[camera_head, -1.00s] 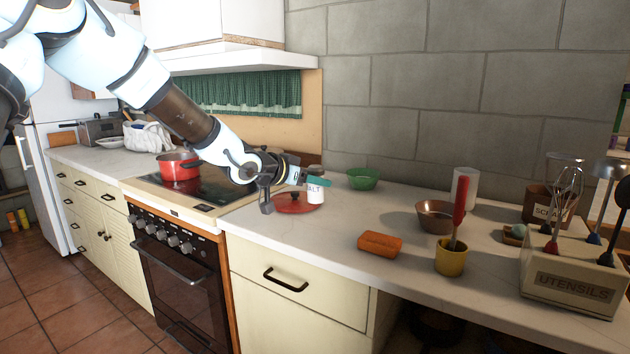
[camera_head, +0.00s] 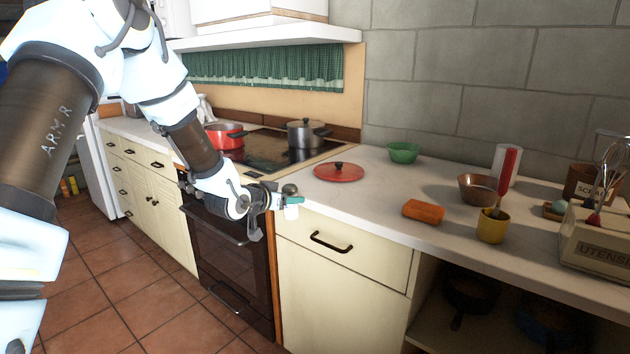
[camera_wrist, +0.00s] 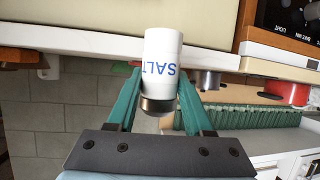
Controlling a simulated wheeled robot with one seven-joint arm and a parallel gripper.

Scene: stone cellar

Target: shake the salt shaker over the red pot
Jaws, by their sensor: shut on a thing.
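My gripper (camera_head: 277,198) is shut on the salt shaker (camera_head: 291,207), in front of the counter's front edge beside the stove. In the wrist view the salt shaker (camera_wrist: 160,68) is white with blue SALT lettering and a dark metal cap, held between two green fingers (camera_wrist: 158,100). The red pot (camera_head: 226,137) stands on the far left of the black cooktop, partly hidden by my arm. The red pot also shows at the right of the wrist view (camera_wrist: 287,93). The shaker is apart from the pot.
A grey pot (camera_head: 305,134) stands on the cooktop (camera_head: 262,152).

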